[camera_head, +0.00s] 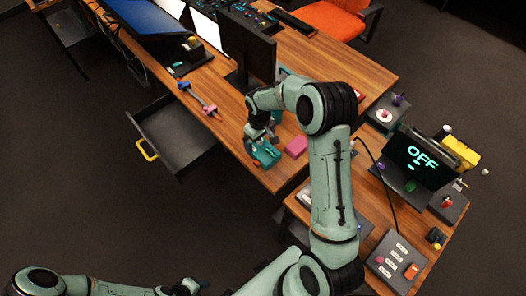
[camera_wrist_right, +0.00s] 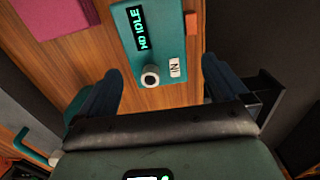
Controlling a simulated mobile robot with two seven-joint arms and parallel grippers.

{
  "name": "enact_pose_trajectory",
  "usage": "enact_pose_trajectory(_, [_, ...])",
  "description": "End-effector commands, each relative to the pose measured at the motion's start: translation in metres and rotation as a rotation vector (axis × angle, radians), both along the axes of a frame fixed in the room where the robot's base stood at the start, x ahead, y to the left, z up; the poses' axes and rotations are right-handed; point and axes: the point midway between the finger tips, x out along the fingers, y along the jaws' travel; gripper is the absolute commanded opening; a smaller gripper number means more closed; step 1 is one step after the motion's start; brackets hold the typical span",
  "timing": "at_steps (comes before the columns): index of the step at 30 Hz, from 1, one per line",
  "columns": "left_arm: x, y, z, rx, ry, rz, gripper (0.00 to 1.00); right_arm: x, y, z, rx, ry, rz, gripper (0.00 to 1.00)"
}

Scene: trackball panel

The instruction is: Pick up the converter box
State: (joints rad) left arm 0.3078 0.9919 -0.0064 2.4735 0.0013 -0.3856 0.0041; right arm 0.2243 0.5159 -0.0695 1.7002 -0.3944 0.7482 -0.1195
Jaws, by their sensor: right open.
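The teal box that I take as the converter box (camera_wrist_right: 150,75) lies on the wooden desk in the right wrist view. It has a display reading "NO IDLE", a round pale socket and a white "IN" label. In the head view it is the teal shape (camera_head: 266,156) at the desk's front edge, partly covered by my right gripper (camera_head: 263,140). In the wrist view my right gripper (camera_wrist_right: 160,88) is open, its dark fingers spread on either side of the box's near end, with nothing held. Contact cannot be told.
A pink block (camera_head: 295,146) lies close beside the teal box. An open drawer (camera_head: 178,140) with a yellow handle stands out left of it. A monitor (camera_head: 252,48) stands behind. The right-hand table holds an "OFF" screen (camera_head: 421,160) and a cable (camera_head: 383,185).

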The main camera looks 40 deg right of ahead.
Motion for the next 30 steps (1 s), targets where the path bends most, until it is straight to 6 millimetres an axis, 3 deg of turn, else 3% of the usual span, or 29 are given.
enact_pose_trajectory(7, [0.002,0.0,0.002,0.0,-0.002,0.0,0.43,-0.001,-0.001,-0.019,0.0,0.001,0.001,1.0])
enact_pose_trajectory(15, [0.007,0.0,0.008,-0.001,-0.008,0.0,0.43,-0.002,-0.004,-0.057,0.0,0.001,0.002,1.0])
enact_pose_trajectory(24, [0.007,0.0,0.008,-0.001,-0.008,0.0,0.43,-0.002,-0.004,-0.063,-0.001,-0.002,0.0,1.0])
enact_pose_trajectory(25, [0.007,0.0,0.008,-0.001,-0.008,0.0,0.43,-0.002,-0.004,-0.063,-0.001,-0.001,0.001,0.97])
enact_pose_trajectory(29, [0.007,0.0,0.008,-0.001,-0.008,0.0,0.43,-0.002,-0.004,-0.063,-0.001,-0.001,0.001,0.54])
enact_pose_trajectory(30, [0.007,0.0,0.008,-0.001,-0.008,0.0,0.43,-0.002,-0.004,-0.063,-0.001,-0.001,0.001,0.54])
